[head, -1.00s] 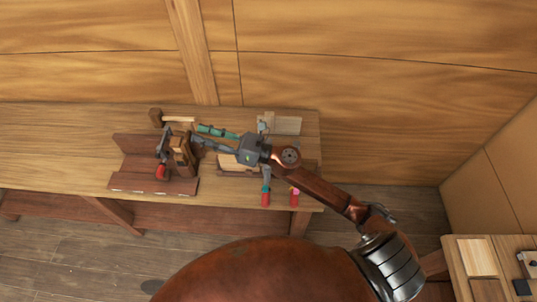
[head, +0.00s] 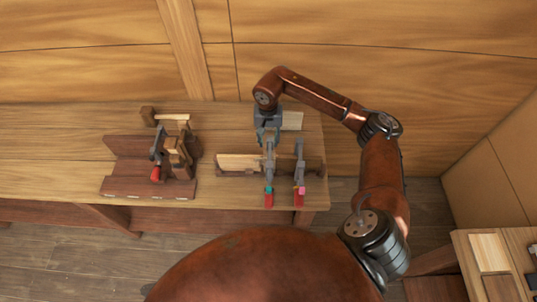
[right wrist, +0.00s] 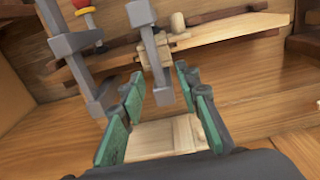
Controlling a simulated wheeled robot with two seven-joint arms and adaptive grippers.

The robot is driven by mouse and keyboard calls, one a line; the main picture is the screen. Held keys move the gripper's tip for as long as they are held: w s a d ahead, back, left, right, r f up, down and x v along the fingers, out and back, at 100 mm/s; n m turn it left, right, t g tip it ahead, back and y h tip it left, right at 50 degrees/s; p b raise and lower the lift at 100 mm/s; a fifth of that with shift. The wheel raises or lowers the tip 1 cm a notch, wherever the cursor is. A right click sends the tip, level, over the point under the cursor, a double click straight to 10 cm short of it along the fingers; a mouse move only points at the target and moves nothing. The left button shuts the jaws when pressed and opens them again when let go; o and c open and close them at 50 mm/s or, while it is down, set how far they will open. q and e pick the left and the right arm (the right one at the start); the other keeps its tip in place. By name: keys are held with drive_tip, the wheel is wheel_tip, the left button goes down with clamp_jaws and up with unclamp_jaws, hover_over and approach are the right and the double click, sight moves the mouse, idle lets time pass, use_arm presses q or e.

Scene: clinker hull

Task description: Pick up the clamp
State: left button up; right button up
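A grey clamp with a teal band and red handle (head: 269,188) hangs on a wooden rail near the bench's right end. A second grey clamp with a pink band and red handle (head: 299,188) is just right of it. A third clamp with a red handle (head: 156,173) stands at the left. My right gripper (head: 267,140) is at the upper end of the teal-banded clamp. In the right wrist view its green fingers (right wrist: 160,88) are spread, with a grey clamp bar (right wrist: 155,50) between or just beyond them; contact cannot be told. My left gripper is out of view.
The bench (head: 50,150) stands against a plank wall. Dark wooden brackets (head: 125,180) and a mallet (head: 148,116) are at the left. A pale board (head: 238,162) lies left of the teal-banded clamp, another (head: 292,121) behind it. A second table (head: 490,250) is lower right.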

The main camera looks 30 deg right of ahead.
sight(270, 150)
drive_tip(key=f, duration=0.1)
drive_tip(key=f+p, duration=0.1)
drive_tip(key=f, duration=0.1)
drive_tip(key=f+p, duration=0.1)
drive_tip(key=f, duration=0.1)
drive_tip(key=shift+s+d, duration=0.1)
drive_tip(key=shift+s, duration=0.3)
drive_tip(key=shift+s+f, duration=0.1)
drive_tip(key=shift+f, duration=0.3)
drive_tip(key=shift+o, duration=0.5)
drive_tip(key=shift+f, duration=0.1)
